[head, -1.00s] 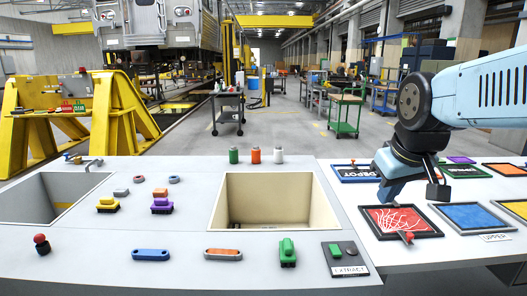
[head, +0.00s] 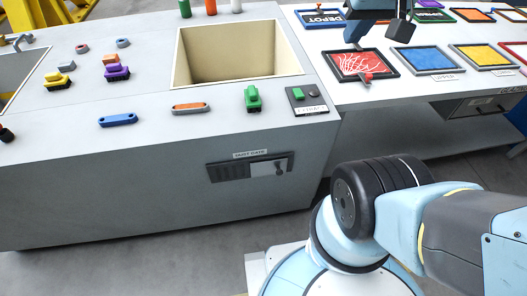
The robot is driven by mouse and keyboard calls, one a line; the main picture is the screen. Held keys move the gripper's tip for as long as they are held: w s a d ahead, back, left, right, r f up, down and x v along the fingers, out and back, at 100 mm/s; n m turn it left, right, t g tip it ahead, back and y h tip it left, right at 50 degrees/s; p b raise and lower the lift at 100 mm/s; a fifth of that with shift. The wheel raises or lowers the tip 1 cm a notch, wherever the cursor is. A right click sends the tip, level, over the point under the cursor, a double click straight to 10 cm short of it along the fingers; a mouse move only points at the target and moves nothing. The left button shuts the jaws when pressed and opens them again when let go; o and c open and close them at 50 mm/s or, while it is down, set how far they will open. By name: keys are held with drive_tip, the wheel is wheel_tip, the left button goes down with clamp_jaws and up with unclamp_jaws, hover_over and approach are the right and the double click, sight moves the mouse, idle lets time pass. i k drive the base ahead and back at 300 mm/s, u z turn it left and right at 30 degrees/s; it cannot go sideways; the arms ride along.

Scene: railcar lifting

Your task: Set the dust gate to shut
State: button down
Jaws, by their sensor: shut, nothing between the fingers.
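The dust gate (head: 229,170) is a dark, slotted panel low on the front face of the grey bench, under a small label reading "DUST GATE". A pale plate (head: 262,169) covers its right part, with a small dark knob (head: 279,170) near the right end. Dark slots show uncovered on the left. My gripper (head: 353,38) is at the top of the head view, above the worktop and well away from the gate, to its upper right. It is shut and empty.
A deep cream bin (head: 238,80) is sunk in the worktop. A green switch box labelled "EXTRACT" (head: 308,101) and a green block (head: 252,98) stand near the front edge. Framed panels, including a red one (head: 362,65), lie right. Grey floor is clear before the bench.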

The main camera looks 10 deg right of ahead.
sight(278, 167)
drive_tip(key=z, duration=1.2)
drive_tip(key=k, duration=1.75)
drive_tip(key=u, duration=1.05)
drive_tip(key=i, duration=0.55)
drive_tip(key=u, duration=0.15)
